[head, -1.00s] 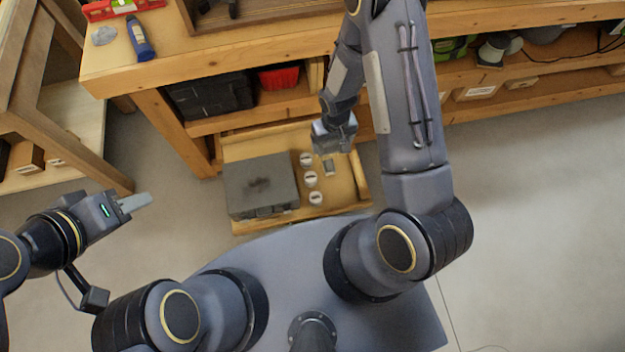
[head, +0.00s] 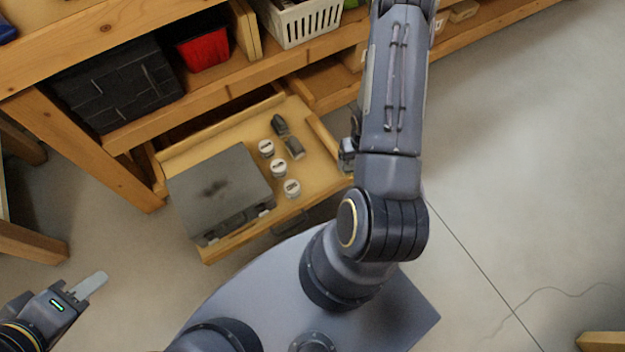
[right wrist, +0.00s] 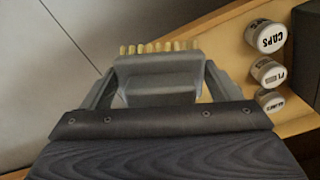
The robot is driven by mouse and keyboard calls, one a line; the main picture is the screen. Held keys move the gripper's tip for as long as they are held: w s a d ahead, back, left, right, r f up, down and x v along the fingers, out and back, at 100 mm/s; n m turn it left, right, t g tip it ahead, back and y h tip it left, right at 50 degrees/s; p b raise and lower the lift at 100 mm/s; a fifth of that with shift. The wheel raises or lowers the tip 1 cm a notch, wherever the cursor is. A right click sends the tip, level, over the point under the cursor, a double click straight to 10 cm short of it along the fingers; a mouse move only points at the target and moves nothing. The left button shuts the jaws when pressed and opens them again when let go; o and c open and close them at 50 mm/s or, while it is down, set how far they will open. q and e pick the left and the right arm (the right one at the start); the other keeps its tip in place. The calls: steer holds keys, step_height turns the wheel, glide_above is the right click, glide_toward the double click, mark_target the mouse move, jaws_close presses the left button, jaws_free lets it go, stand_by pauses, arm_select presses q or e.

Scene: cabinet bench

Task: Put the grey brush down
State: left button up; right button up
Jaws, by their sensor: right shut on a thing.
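The grey brush (right wrist: 158,78), with a row of yellowish bristles, is between the fingers of my right gripper (right wrist: 160,90) in the right wrist view. The gripper is shut on it. In the head view my right gripper (head: 348,155) is mostly hidden by its own arm, at the right edge of the open drawer (head: 235,232); the brush cannot be made out there. My left gripper (head: 88,286) is over the floor at lower left, away from the drawer, seen side-on. I cannot tell if its fingers are apart.
The drawer holds a grey case (head: 220,190), three white jars (head: 278,168) and two small dark grey things (head: 280,125) (head: 294,147). A black box (head: 118,90), a red bin (head: 204,50) and a white basket (head: 305,20) sit on the shelf above. Floor at right is mostly clear.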

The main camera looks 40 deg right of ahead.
steer(key=w+a+f+b, duration=0.1)
steer(key=w+a+f, duration=0.1)
steer(key=w+f, duration=0.1)
steer(key=w+a+f+b, duration=0.2)
steer(key=w+a+f, duration=0.1)
steer(key=w+a+f+b, duration=0.1)
steer(key=w+a+f, duration=0.1)
steer(key=w+f, duration=0.1)
steer(key=shift+w+a+b, duration=0.4)
steer(key=shift+w, duration=0.15)
steer(key=shift+w+a+f, duration=0.25)
steer(key=shift+f, duration=0.15)
steer(key=shift+w+f+b, duration=0.1)
steer(key=shift+f+b, duration=1.05)
steer(key=shift+f, duration=0.4)
